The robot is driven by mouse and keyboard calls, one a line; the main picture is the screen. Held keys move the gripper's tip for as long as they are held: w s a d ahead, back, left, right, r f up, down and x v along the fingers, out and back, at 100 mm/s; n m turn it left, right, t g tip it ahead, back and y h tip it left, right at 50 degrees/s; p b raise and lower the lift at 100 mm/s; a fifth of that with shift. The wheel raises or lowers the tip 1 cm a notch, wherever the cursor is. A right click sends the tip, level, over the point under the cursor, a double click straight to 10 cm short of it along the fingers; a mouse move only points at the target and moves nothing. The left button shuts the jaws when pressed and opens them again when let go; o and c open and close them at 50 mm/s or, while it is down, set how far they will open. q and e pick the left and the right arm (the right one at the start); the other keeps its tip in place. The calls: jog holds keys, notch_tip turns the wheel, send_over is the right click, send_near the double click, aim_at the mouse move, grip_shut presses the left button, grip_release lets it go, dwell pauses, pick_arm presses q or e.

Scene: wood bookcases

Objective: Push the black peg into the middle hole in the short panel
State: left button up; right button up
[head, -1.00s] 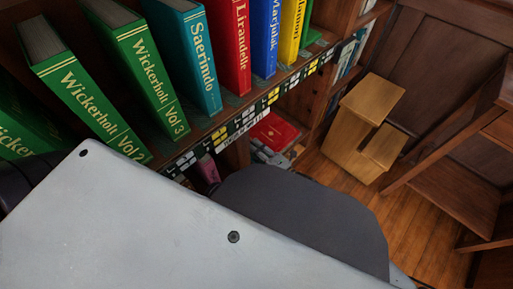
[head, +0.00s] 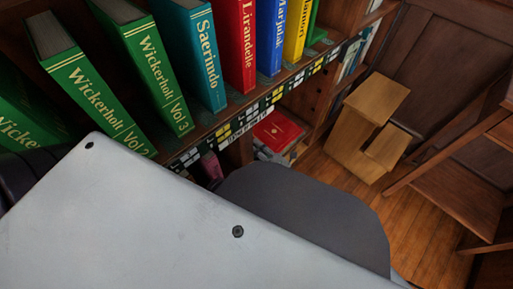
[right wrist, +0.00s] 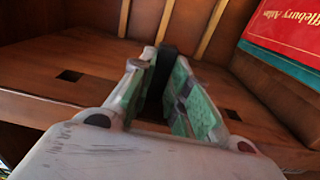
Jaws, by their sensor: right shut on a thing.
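In the right wrist view, my right gripper (right wrist: 163,72) is shut on the black peg (right wrist: 168,62), whose dark upright end shows between the green finger pads. The brown wooden panel (right wrist: 40,102) lies around and behind the fingers. One square hole (right wrist: 70,76) shows in it to the left of the gripper, and another dark hole (right wrist: 232,114) to the right. The fingers and peg cover the part between these holes, so I cannot tell whether the peg is in a hole. My left gripper is not visible.
A red and teal book (right wrist: 287,45) lies close to the right of the gripper. In the head view, a row of upright books (head: 205,55) fills the shelf. A wooden step stool (head: 368,112) stands on the floor at right. My own pale body part blocks the lower left.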

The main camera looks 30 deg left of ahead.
jog(key=shift+s+a, duration=0.15)
jog(key=shift+s, duration=0.25)
jog(key=o, duration=0.9)
jog(key=shift+s, duration=0.1)
jog(key=shift+s, duration=0.1)
jog(key=shift+v, duration=6)
jog(key=shift+w, duration=0.25)
